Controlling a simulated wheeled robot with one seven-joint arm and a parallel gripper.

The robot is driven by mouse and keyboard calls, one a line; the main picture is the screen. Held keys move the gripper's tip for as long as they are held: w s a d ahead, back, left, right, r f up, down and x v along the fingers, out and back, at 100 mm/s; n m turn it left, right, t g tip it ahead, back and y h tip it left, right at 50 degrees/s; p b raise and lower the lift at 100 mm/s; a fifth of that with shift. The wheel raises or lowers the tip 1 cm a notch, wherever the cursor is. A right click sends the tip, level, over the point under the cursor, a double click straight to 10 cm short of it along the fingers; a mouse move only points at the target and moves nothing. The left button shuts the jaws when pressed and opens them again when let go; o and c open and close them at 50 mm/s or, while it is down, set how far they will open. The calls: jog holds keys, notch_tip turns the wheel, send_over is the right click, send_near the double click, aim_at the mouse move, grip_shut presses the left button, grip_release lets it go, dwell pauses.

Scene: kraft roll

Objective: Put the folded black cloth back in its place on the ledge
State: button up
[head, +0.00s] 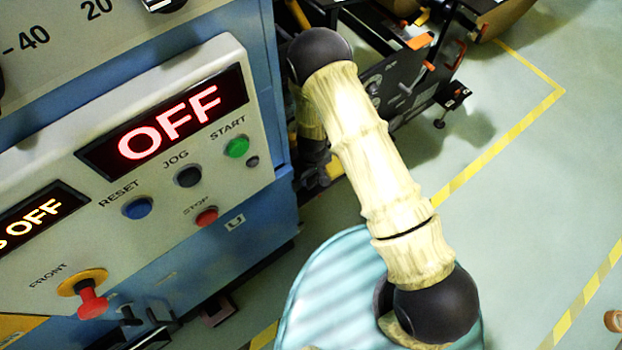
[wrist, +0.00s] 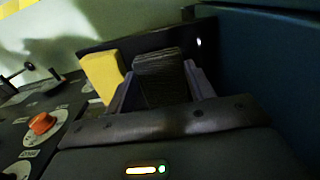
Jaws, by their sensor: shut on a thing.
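In the wrist view, my gripper (wrist: 160,84) is shut on a dark, ribbed folded bundle, the black cloth (wrist: 157,66). The cloth stands up between the two grey fingers. A dark ledge-like strip with a raised back (wrist: 182,38) lies just behind and around the cloth. I cannot tell whether the cloth touches it. A yellow block-like piece (wrist: 102,76) stands close to the left of the cloth and left finger. In the head view, my gripper and the cloth are hidden beyond the machine's edge.
A dark panel with an orange-red knob (wrist: 42,122) is left of my gripper. A dark blue wall (wrist: 270,55) rises close on the right. In the head view, the control panel (head: 140,235) reads OFF.

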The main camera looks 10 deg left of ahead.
aim_at(311, 180)
notch_tip(311, 180, down, 4)
jog(key=b, duration=0.3)
jog(key=shift+a, duration=0.15)
jog(key=shift+s+r, duration=0.1)
jog(key=o, duration=1)
notch_tip(311, 180, up, 12)
jog(key=p, duration=0.9)
